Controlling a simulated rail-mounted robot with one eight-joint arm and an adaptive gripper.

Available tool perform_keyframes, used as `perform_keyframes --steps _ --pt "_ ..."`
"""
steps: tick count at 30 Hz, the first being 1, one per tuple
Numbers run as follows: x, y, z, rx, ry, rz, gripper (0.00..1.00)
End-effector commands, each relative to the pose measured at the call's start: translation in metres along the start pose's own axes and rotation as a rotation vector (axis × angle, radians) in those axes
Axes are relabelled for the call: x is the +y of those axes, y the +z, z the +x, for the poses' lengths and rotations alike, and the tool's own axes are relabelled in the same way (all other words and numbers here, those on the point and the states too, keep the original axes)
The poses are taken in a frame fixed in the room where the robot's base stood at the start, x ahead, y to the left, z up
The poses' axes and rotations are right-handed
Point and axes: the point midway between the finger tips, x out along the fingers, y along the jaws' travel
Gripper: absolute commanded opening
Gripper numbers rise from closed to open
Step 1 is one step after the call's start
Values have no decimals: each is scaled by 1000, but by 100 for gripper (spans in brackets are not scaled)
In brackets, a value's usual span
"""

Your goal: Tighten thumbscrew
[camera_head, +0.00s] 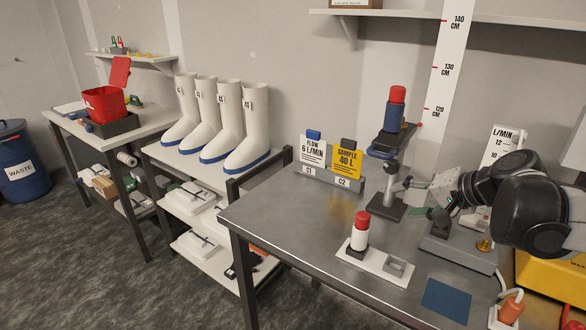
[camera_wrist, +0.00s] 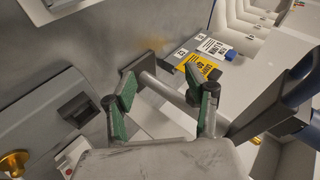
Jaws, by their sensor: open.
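A stand (camera_head: 388,205) with a dark base and a metal post rises from the steel bench. Its upper tray carries a blue holder (camera_head: 395,118) with a red top. A small knob-like part (camera_head: 404,184) on the post may be the thumbscrew; I cannot tell for sure. My gripper (camera_head: 425,198) is right of the post, close to this part. In the wrist view my gripper (camera_wrist: 162,88) is open, its green-padded fingers apart, with the grey post (camera_wrist: 165,88) crossing the view between them. Whether they touch it is unclear. The thumbscrew is not clear there.
A brass knob (camera_head: 484,246) sits on the grey meter base (camera_head: 455,248) at right. A red-capped white bottle (camera_head: 361,231) stands in a white holder. The FLOW card (camera_head: 313,153) and yellow SAMPLE card (camera_head: 347,163) stand left of the post. The bench's front left is clear.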

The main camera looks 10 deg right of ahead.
Motion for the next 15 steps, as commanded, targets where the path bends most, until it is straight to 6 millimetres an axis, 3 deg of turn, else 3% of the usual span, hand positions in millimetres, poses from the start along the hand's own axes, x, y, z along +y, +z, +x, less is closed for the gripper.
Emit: perform_keyframes --steps 9,15 --pt "-13 18 0 -39 199 -211 50" --pt "-24 41 -8 -53 271 -318 50"
